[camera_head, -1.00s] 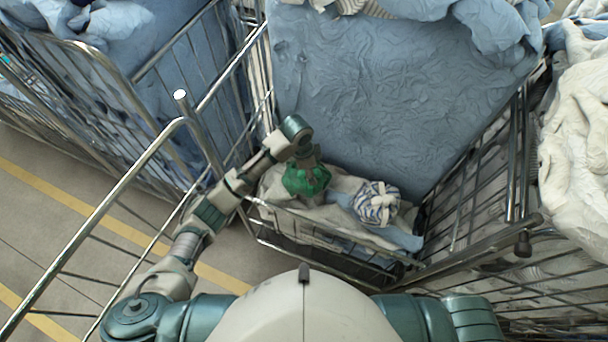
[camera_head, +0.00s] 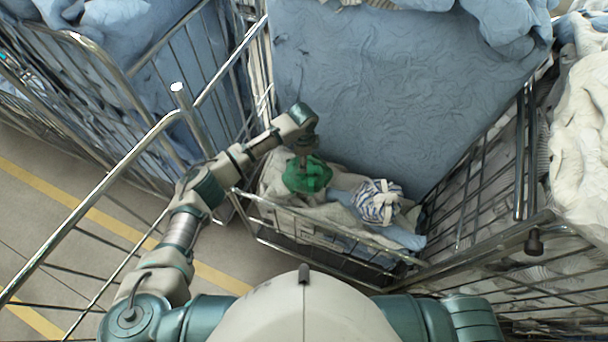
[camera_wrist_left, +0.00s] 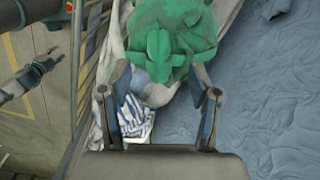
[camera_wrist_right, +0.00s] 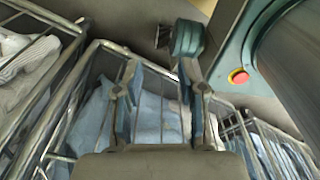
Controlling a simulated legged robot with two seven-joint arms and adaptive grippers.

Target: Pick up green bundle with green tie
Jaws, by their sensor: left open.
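The green bundle (camera_head: 308,178) with its green tie lies on white and blue cloth at the left of the cart's low end. It also shows in the left wrist view (camera_wrist_left: 172,35), just beyond the fingertips. My left gripper (camera_wrist_left: 160,75) is open, pointing down over the bundle, with one finger on each side of its near edge. In the head view its tips are partly hidden; I cannot tell whether they touch the bundle. My right gripper (camera_wrist_right: 158,70) is open and empty, away from the bundle, over a wire cart with blue cloth.
A striped bundle with a white tie (camera_head: 378,203) lies right of the green one. A large blue padded surface (camera_head: 400,90) rises behind both. The cart's front wire rail (camera_head: 330,228) and tall side frames (camera_head: 100,215) surround the spot.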

